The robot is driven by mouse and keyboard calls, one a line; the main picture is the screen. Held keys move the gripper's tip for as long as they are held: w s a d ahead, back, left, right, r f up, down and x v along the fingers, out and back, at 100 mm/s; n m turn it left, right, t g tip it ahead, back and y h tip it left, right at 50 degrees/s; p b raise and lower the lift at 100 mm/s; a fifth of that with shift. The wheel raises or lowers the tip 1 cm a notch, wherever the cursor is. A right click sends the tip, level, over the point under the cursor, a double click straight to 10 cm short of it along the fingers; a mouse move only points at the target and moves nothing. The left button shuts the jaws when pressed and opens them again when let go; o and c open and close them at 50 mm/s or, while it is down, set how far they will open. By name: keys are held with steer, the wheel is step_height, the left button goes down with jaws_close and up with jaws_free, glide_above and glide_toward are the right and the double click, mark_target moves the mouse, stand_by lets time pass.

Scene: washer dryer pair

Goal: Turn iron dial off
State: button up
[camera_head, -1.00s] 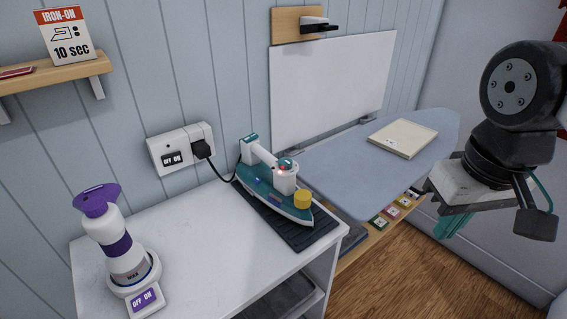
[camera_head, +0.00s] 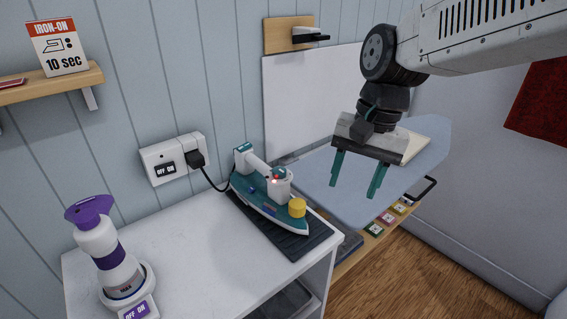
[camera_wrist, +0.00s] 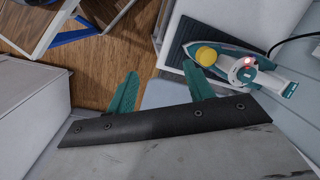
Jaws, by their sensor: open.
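The teal and white iron (camera_head: 262,196) lies on a dark ribbed mat (camera_head: 309,243) on the white cabinet top. A yellow dial (camera_head: 297,208) sits near its front end, and a small red light glows on its white upper part. In the wrist view the iron (camera_wrist: 243,70) is at the upper right, with the yellow dial (camera_wrist: 206,56) nearest my fingers and the red light lit. My gripper (camera_head: 356,180) is open and empty, fingers pointing down, above the ironing board and to the right of the iron. Its teal fingers also show in the wrist view (camera_wrist: 160,92).
The iron's cord runs to a wall socket (camera_head: 172,158). A white board (camera_head: 300,100) leans on the wall.

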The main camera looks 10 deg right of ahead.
mark_target(281, 169)
steer(key=w+a+r+m+t+y, duration=0.1)
steer(key=w+a+m, duration=0.3)
steer(key=w+m, duration=0.3)
steer(key=w+a+r+m+y, duration=0.1)
steer(key=w+a+m, duration=0.3)
steer(key=w+m, duration=0.3)
steer(key=shift+m, duration=0.6)
steer(key=x, duration=0.5)
steer(key=s+x, duration=0.1)
steer(key=x, duration=0.1)
steer(key=shift+a+f, duration=0.15)
steer(key=shift+f, duration=0.05)
steer(key=c, duration=1)
